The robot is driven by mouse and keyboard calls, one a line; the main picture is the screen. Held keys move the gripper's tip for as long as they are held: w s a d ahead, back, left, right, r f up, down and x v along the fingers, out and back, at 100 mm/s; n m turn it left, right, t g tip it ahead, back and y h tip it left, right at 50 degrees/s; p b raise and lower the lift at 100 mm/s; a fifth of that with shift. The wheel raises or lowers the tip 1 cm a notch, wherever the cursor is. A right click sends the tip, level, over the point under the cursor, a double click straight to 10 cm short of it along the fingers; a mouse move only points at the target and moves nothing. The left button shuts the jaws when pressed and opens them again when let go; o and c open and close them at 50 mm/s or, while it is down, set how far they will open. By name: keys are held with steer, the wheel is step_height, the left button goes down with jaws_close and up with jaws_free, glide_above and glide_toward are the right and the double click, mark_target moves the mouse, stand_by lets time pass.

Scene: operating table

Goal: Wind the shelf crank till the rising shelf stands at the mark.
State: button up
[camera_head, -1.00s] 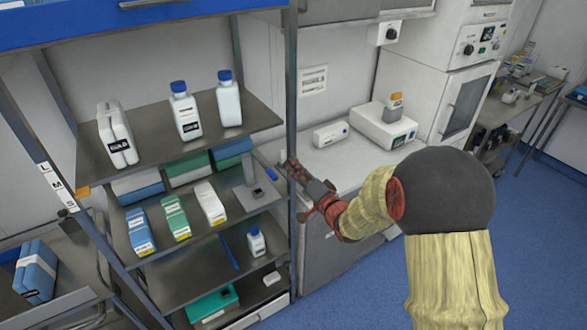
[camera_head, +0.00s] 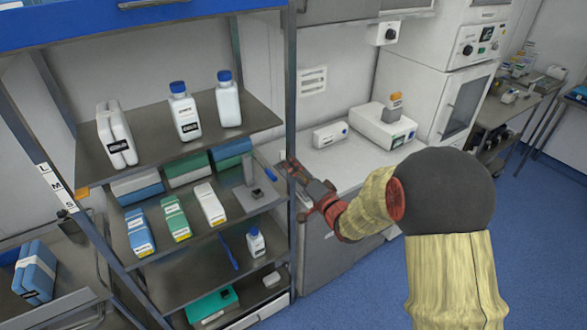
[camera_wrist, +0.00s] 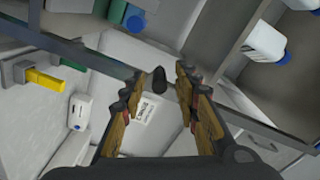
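The rack's left post carries a label strip (camera_head: 57,190) with the letters L, M and S from top to bottom. An orange tab (camera_head: 83,193) sits just right of it, nearest in the picture to M. It is beside the shelf holding boxes (camera_head: 192,233); I cannot tell for certain whether it belongs to that shelf. My gripper (camera_head: 290,168) is at the rack's right post. In the wrist view its fingers (camera_wrist: 158,88) are open on either side of a dark knob (camera_wrist: 159,80), apparently the crank handle. Contact is not visible. The crank is hidden in the head view.
White bottles (camera_head: 229,100) stand on the upper shelf. Blue, green and white boxes (camera_head: 176,217) stand on the middle shelf, and a small bottle (camera_head: 256,242) below. The rack's right post (camera_head: 291,90) is close to my gripper. A white counter (camera_head: 350,160) lies behind my arm.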

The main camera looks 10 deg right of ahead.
steer(key=v, duration=1.2)
steer(key=shift+r, duration=0.1)
